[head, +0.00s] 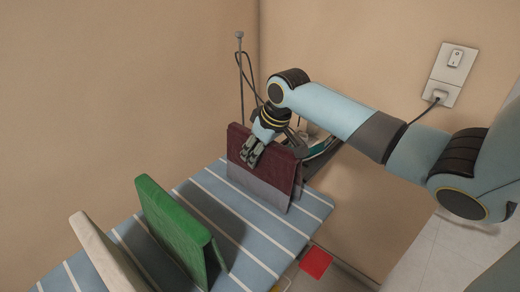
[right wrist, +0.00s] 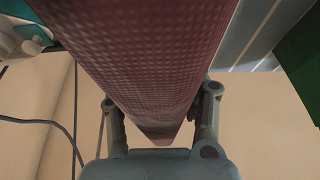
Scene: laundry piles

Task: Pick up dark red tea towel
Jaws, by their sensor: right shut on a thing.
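The dark red tea towel (head: 278,168) has a grey lower part and stands folded like a tent at the far end of the striped ironing board. My right gripper (head: 252,153) is at its top edge, shut on it. In the right wrist view the dark red textured cloth (right wrist: 145,60) runs between the two fingers of the right gripper (right wrist: 158,118). The towel's lower edge looks close to the board; I cannot tell if it touches. My left gripper is not in view.
A green folded cloth (head: 175,228) and a cream one (head: 100,250) stand nearer on the blue striped board (head: 225,205). A white and teal object (head: 322,148) is behind the towel. A cord runs to a wall socket (head: 439,94). A red square (head: 316,262) lies below the board.

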